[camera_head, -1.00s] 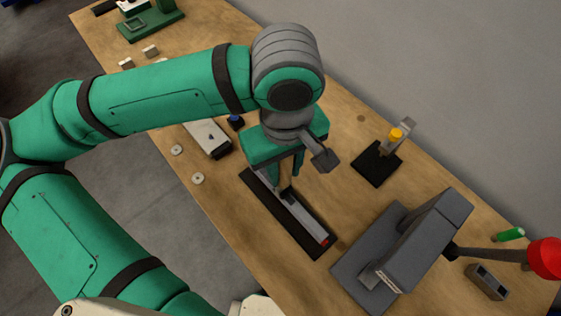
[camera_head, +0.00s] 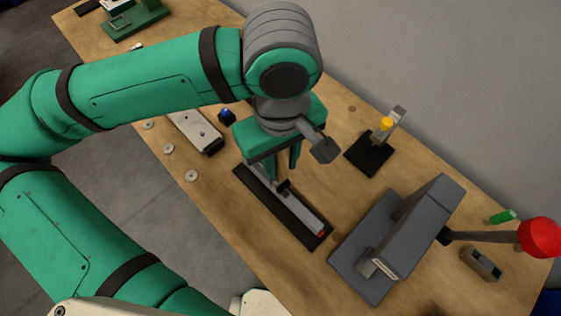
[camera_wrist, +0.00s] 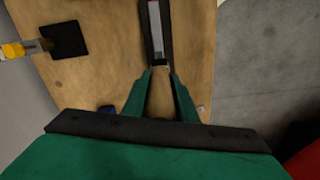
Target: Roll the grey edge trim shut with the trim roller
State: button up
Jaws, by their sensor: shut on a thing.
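The grey edge trim (camera_head: 300,208) is a long light strip lying in a dark base (camera_head: 262,200) on the workbench. It has a small red mark at its near right end. My gripper (camera_head: 282,168) is over the trim's far left part, pointing down, and is shut on a small dark piece, which looks like the trim roller (camera_head: 283,186). The roller appears at the trim's surface; I cannot tell whether it touches. In the wrist view my gripper's fingers (camera_wrist: 160,75) straddle the dark piece, and the trim (camera_wrist: 155,25) runs away from it. The fingers partly hide the roller.
A large grey machine (camera_head: 415,235) with a red-knobbed lever (camera_head: 539,238) stands right of the trim base. A black plate (camera_head: 369,154) with a yellow-topped fixture is behind. A pale block (camera_head: 195,130) and several washers (camera_head: 191,176) lie left. Bare bench lies in front.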

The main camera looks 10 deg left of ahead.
aim_at(280, 155)
jog(key=shift+r, duration=1.6)
